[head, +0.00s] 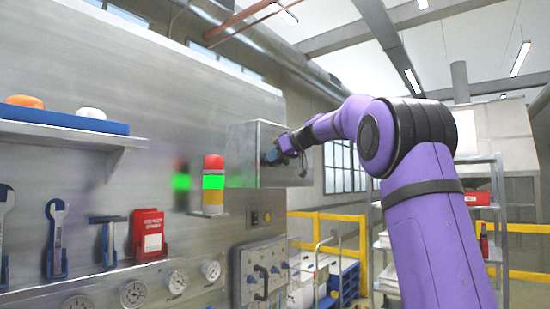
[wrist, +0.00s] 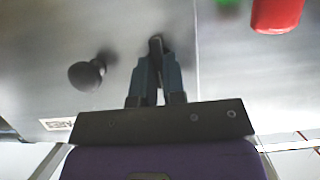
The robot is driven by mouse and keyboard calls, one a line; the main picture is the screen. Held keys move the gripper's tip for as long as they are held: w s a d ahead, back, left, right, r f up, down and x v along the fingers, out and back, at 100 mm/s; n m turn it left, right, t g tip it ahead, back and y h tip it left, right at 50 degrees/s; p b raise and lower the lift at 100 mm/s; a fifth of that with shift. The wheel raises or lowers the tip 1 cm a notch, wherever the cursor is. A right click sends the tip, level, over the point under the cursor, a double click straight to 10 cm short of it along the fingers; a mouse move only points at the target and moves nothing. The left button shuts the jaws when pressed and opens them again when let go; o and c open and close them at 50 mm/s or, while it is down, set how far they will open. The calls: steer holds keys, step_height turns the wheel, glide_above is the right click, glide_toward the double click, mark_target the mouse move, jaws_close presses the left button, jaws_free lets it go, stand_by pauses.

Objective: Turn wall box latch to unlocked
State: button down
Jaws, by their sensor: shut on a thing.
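The grey metal wall box (head: 240,152) is mounted on the wall panel, and its door looks closed. My gripper (head: 284,150) is at the front of the box. In the wrist view my gripper (wrist: 156,62) has its two fingers close together on a small dark latch (wrist: 156,41) on the box face. The fingers hide most of the latch, and I cannot tell its exact angle. A round black knob (wrist: 87,75) stands out from the same face, left of the fingers and apart from them. A small label (wrist: 57,124) is partly in view near it.
A signal light (head: 214,182) with red and green sections stands beside the box; its red part (wrist: 277,13) shows in the wrist view. A shelf (head: 70,134), hanging tools and gauges line the panel at left. Yellow railings (head: 340,218) and a rack stand behind.

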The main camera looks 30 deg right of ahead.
steer(key=shift+d, duration=0.1)
steer(key=m+y, duration=0.2)
steer(key=m, duration=0.2)
steer(key=m+y, duration=0.3)
steer(key=m, duration=0.2)
steer(key=d+f+m+y, duration=0.1)
steer(key=m+y, duration=0.1)
steer(key=m, duration=0.2)
steer(key=shift+w+f+t, duration=0.1)
steer(key=shift+w+t, duration=0.1)
steer(key=shift+t, duration=0.2)
steer(key=shift+m, duration=0.4)
stand_by(0.5)
steer(key=c, duration=1.2)
jaws_free()
